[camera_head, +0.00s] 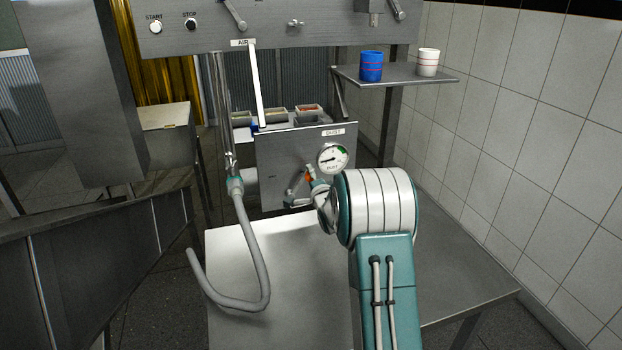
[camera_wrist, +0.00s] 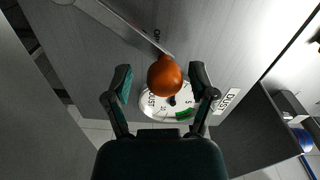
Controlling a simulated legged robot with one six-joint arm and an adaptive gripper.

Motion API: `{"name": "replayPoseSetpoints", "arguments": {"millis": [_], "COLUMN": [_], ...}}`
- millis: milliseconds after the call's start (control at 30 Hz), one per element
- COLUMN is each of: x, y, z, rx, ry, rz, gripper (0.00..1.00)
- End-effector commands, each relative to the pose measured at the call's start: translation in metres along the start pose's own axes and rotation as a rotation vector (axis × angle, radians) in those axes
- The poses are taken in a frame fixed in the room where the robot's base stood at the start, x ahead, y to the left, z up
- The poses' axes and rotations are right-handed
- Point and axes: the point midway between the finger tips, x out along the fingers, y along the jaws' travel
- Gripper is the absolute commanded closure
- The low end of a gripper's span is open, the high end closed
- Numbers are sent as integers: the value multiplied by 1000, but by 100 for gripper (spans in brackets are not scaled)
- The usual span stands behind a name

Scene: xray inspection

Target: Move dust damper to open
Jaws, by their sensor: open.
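The dust damper is a grey lever (camera_wrist: 118,24) with an orange ball knob (camera_wrist: 165,75) on a grey panel marked DUST. In the head view the lever (camera_head: 295,186) slants on the panel (camera_head: 280,150), its upper end by my gripper (camera_head: 312,176). In the wrist view my gripper (camera_wrist: 160,78) is open, with one finger on each side of the knob and gaps visible. A partly hidden label beside the lever starts with "OP". My arm hides part of the panel in the head view.
A round gauge (camera_head: 333,158) sits on the panel close to my gripper. A grey hose (camera_head: 262,270) hangs at the left over a metal table (camera_head: 290,320). A shelf (camera_head: 405,75) at upper right holds a blue cup (camera_head: 371,66) and a white cup (camera_head: 428,62).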

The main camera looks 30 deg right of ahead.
Motion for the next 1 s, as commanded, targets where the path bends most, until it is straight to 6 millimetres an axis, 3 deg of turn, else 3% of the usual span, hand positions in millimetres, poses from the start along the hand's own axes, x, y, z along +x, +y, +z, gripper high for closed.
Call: {"name": "replayPoseSetpoints", "arguments": {"millis": [267,733,1000], "x": [-19,-102,-118], "y": [-1,1,2], "z": [0,-2,-1], "rx": [0,0,1], "ry": [0,2,0], "rz": [0,1,1], "gripper": [27,27,27]}}
